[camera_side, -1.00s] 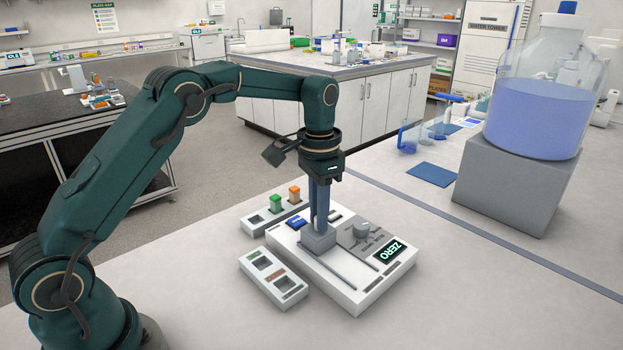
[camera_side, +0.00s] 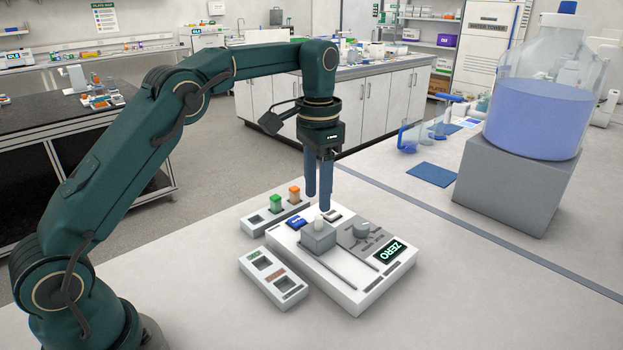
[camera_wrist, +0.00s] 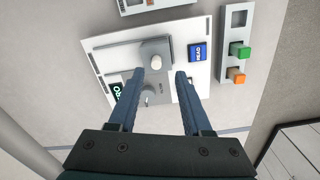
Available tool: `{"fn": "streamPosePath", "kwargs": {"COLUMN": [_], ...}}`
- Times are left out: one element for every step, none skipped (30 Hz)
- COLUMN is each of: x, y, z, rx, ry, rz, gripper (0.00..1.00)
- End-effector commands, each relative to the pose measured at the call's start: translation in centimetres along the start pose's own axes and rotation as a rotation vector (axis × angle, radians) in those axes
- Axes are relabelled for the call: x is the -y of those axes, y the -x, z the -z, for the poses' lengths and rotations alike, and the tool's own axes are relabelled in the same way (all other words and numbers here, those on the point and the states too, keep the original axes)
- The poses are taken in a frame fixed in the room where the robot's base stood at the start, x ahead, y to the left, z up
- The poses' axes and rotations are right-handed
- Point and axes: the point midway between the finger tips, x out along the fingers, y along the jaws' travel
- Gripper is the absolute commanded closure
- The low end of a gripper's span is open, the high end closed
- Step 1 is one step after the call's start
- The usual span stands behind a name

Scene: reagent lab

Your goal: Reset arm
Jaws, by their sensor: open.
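My gripper (camera_side: 319,200) is open and empty, hanging fingers down just above the white instrument panel (camera_side: 345,292). The panel carries a grey block with a pale round knob (camera_side: 318,225), a grey dial (camera_side: 362,229), a blue button (camera_side: 296,222) and a lit green display reading ZERO (camera_side: 390,252). In the wrist view my two fingers (camera_wrist: 153,75) are spread apart, with the pale knob (camera_wrist: 156,62) between and beyond their tips. The blue button there (camera_wrist: 197,53) reads READ. The fingers partly hide the dial and the display.
A holder (camera_side: 253,228) with a green block (camera_side: 276,203) and an orange block (camera_side: 295,194) stands behind the panel. A large bottle of blue liquid (camera_side: 540,110) stands on a grey block at right.

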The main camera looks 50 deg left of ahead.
Motion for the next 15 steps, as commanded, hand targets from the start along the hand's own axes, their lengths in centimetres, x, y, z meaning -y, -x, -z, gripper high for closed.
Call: {"fn": "streamPosePath", "kwargs": {"x": [0.0, 0.0, 0.0, 0.0, 0.0, 0.0, 0.0, 0.0, 0.0, 0.0, 0.0, -0.1, -0.1, -0.1, -0.1], "y": [0.1, 0.2, 0.3, 0.3, 0.3, 0.3, 0.3, 0.3, 0.3, 0.3, 0.3, 0.5, 0.9, 1.4, 2.3], "z": [0.0, 0.0, 0.0, 0.0, 0.0, 0.0, 0.0, 0.0, 0.0, 0.0, 0.0, 0.0, 0.1, 0.1, 0.2], "rx": [-0.001, -0.001, -0.001, 0.0, 0.0, 0.0, 0.0, 0.0, 0.0, 0.0, -0.001, -0.007, -0.015, -0.028, -0.05], "ry": [0.0, 0.0, 0.0, 0.0, 0.0, 0.0, 0.0, 0.0, 0.0, 0.0, -0.001, -0.002, -0.002, -0.003, -0.005], "rz": [0.0, 0.0, 0.0, 0.0, 0.0, 0.0, 0.0, 0.0, 0.0, 0.0, 0.0, 0.002, 0.005, 0.01, 0.018], "gripper": [0.51, 0.51, 0.51, 0.51, 0.51, 0.51, 0.51, 0.51, 0.51, 0.51, 0.51, 0.51, 0.51, 0.51, 0.51]}}
